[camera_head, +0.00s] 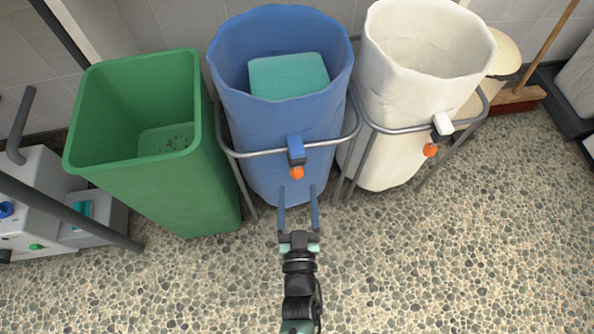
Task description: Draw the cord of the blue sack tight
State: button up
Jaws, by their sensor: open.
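The blue sack (261,120) hangs in a grey metal ring stand (334,143), its mouth wide open. A folded teal towel (288,76) lies inside it. On the sack's front is a blue cord lock (296,150) with an orange ball (297,173) hanging just under it. My gripper (298,190) is open and empty, its two fingers pointing toward the sack. In the picture the fingertips sit just below the orange ball, one on either side. I cannot tell how far the fingers are from the ball in depth.
A green bin (190,190) stands close on the left. A white sack (385,95) with its own orange ball (430,150) stands on the right. A grey machine (30,190) is at the far left, a broom (515,97) at upper right. The pebbled floor (450,260) in front is clear.

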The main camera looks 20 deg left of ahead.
aim_at(297, 178)
jog(key=b+x, duration=0.1)
jog(key=x, duration=0.5)
jog(key=shift+w+a+b, duration=0.15)
jog(key=shift+w+b, duration=0.2)
jog(key=shift+b, duration=0.05)
grip_shut()
dwell(1.0)
